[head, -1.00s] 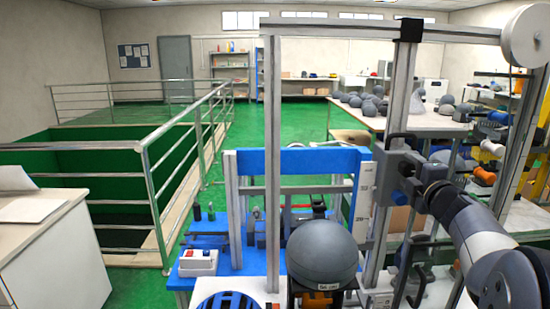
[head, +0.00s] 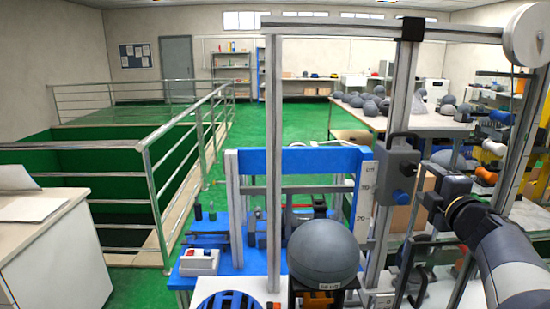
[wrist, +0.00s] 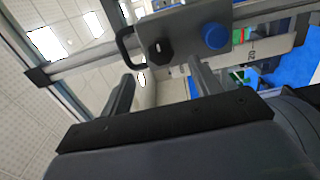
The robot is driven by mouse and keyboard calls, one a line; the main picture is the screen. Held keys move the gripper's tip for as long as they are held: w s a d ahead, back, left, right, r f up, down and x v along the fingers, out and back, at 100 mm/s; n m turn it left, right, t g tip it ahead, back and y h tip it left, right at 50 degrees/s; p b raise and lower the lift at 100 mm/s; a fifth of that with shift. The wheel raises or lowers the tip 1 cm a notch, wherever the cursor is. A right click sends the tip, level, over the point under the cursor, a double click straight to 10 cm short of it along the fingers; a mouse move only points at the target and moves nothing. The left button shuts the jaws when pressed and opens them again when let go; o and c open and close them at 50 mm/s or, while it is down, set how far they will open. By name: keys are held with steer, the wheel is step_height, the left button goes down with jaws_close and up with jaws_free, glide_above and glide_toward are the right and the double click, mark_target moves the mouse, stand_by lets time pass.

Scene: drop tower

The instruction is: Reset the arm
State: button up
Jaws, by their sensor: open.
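My arm comes in from the right of the head view. My gripper (head: 428,188) is beside the tower's grey carriage box (head: 398,172), which has a blue knob and a black handle. In the wrist view my gripper's two fingers (wrist: 162,88) stand apart with nothing between them. The carriage box (wrist: 185,35) and its blue knob (wrist: 215,37) lie beyond the fingertips, with a visible gap. In the head view the fingertips are small and partly unclear against the background.
The drop tower's metal posts (head: 274,130) and top beam (head: 330,25) stand close in front. A grey dome (head: 323,250) sits on a dark stand at its foot. A red-buttoned control box (head: 198,262) is on the blue bench. A table with several grey domes is behind.

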mark_target(411, 170)
steer(key=w, duration=0.7)
steer(key=shift+w+a, duration=0.2)
steer(key=shift+r+m+p, duration=0.15)
steer(key=shift+m+p, duration=0.45)
steer(key=shift+p, duration=0.15)
steer(key=shift+s+r+m+p, duration=0.1)
steer(key=shift+s+m+p, duration=0.1)
steer(key=shift+m+p, duration=0.8)
steer(key=m+p, duration=0.4)
steer(key=m, duration=0.3)
steer(key=shift+m, duration=0.3)
steer(key=m+p, duration=0.4)
steer(key=shift+m+p, duration=0.3)
steer(key=shift+m, duration=0.1)
steer(key=m+p, duration=0.2)
steer(key=shift+m, duration=0.4)
steer(key=shift+s+d+f, duration=0.1)
steer(key=shift+s+f, duration=0.2)
steer(key=shift+s, duration=0.3)
